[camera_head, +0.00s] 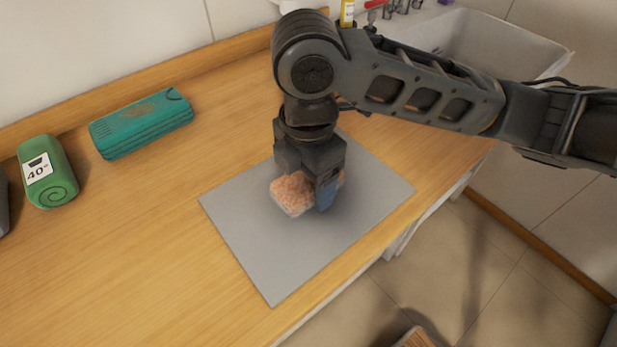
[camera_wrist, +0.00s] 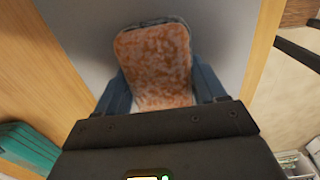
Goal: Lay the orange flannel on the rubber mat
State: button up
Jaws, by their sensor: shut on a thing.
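The orange flannel (camera_head: 291,194) is a mottled orange and white bundle between the fingers of my gripper (camera_head: 327,192). In the wrist view the flannel (camera_wrist: 154,65) sits between the two blue fingers (camera_wrist: 158,92), which are shut on it. The grey rubber mat (camera_head: 265,258) lies flat on the wooden counter. My gripper points down over the middle of the mat, with the flannel low over it. I cannot tell whether the flannel touches the mat. The gripper hides part of the flannel in the head view.
A teal package (camera_head: 141,123) and a green container (camera_head: 47,172) with a "40" label stand on the counter (camera_head: 120,260) at left. A pale basin (camera_head: 490,50) and a yellow bottle (camera_head: 347,13) are at the back. The counter's front edge drops to a tiled floor.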

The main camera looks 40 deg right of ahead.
jog(key=shift+f, duration=0.3)
jog(key=shift+s+f+b, duration=0.15)
jog(key=shift+f+b, duration=0.45)
jog(key=shift+f, duration=0.15)
jog(key=o, duration=1)
jog(key=shift+f, duration=0.2)
jog(key=shift+r, duration=0.1)
notch_tip(320, 180, up, 14)
jog(key=shift+f+p, duration=0.15)
jog(key=shift+p, duration=0.95)
